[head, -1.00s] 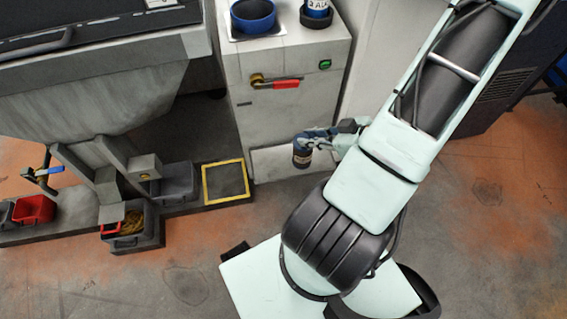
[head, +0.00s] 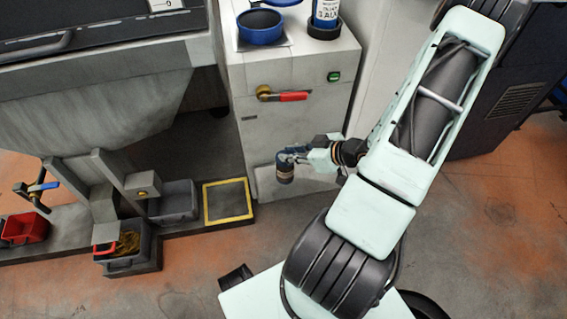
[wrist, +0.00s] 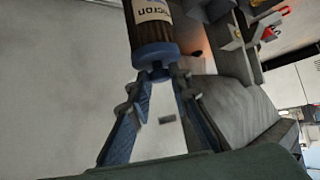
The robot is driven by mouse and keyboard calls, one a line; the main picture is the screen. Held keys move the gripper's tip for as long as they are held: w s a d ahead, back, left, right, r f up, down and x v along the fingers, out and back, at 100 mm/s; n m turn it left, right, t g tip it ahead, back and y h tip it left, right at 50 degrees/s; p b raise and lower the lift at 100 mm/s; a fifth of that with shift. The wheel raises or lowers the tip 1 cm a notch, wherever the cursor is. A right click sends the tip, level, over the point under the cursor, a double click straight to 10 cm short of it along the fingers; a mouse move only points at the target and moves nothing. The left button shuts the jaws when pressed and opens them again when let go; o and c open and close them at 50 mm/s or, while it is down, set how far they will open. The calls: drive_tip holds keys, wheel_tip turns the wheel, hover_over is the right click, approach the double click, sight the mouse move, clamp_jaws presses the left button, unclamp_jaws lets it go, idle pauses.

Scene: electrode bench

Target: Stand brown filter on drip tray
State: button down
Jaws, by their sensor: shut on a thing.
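The brown filter has a blue end cap and a white label, seen large at the top of the wrist view (wrist: 162,18). In the head view it is small and dark (head: 285,172), upright or nearly so, in front of the cabinet's lower part. My gripper (head: 295,153) is shut on its upper end. In the wrist view my gripper (wrist: 160,74) has its fingertips on the small blue knob of the cap. A dark square pad with a yellow border (head: 228,202) lies low, left of the filter. I cannot tell for sure whether it is the drip tray.
The grey cabinet (head: 300,120) has a red-handled valve (head: 285,96) sticking out above the filter. A blue bowl (head: 261,27) and a labelled blue bottle (head: 326,12) stand on top. Grey bins (head: 173,201) and a red bin (head: 25,229) stand left of the pad.

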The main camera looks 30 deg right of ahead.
sight(285, 175)
drive_tip(key=w+f, duration=0.1)
drive_tip(key=w+f+b, duration=0.1)
drive_tip(key=w+f, duration=0.1)
drive_tip(key=shift+a+f, duration=0.3)
drive_tip(key=shift+w+f+b, duration=0.15)
drive_tip(key=shift+f+b, duration=0.5)
drive_tip(key=shift+f, duration=0.25)
drive_tip(key=shift+w+f+b, duration=0.1)
drive_tip(key=shift+f+b, duration=0.5)
drive_tip(key=shift+f, duration=0.25)
drive_tip(key=shift+f, duration=0.15)
drive_tip(key=c, duration=1.8)
unclamp_jaws()
drive_tip(key=shift+o, duration=0.2)
